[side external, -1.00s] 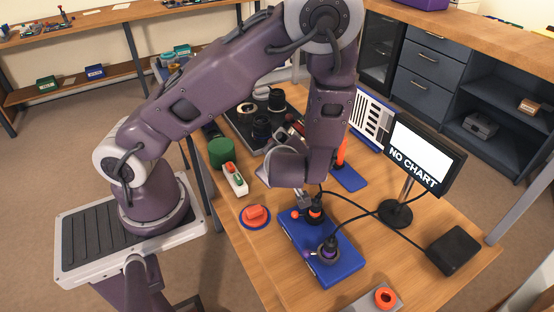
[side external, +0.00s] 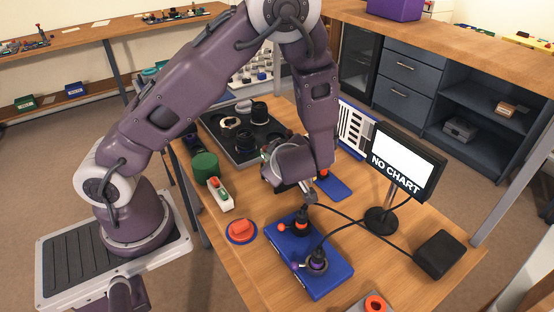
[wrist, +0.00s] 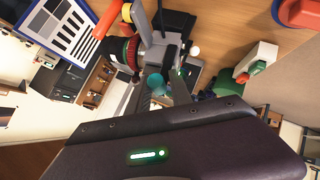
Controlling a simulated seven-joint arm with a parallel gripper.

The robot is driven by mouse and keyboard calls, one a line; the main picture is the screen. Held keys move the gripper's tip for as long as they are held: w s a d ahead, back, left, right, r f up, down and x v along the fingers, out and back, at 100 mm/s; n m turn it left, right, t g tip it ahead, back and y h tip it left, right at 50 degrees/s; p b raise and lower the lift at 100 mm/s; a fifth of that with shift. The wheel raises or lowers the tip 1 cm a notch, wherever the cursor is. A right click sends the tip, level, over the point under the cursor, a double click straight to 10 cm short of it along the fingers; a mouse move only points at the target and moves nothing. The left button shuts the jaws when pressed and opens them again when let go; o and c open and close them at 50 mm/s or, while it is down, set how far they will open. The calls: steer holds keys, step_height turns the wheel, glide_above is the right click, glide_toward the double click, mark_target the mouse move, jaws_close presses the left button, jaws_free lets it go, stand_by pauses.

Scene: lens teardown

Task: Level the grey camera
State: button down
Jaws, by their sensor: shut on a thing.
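The grey camera (wrist: 157,55) shows in the wrist view as a grey body with a dark lens carrying red and green rings. It looks tilted there. My gripper (wrist: 166,82) is shut on it; its fingers meet at the grey body, beside a small teal ball. In the side view my gripper (side external: 310,197) is just above the blue block (side external: 333,282), over a dark mount (side external: 302,222) with orange parts. A second dark mount with purple parts (side external: 317,261) stands nearer. The camera's outline is hard to make out in the side view.
A screen reading NO CHART (side external: 405,160) stands to the right, with a black box (side external: 439,254) and cables beside it. A red button (side external: 242,229) and a two-button box (side external: 220,194) are left. A dark tray (side external: 213,120) lies behind.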

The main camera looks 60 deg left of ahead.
steer(key=shift+w, duration=1)
steer(key=shift+a, duration=0.1)
steer(key=c, duration=1.6)
jaws_free()
steer(key=shift+w, duration=0.1)
steer(key=shift+o, duration=0.2)
steer(key=v, duration=0.7)
steer(key=shift+f, duration=0.1)
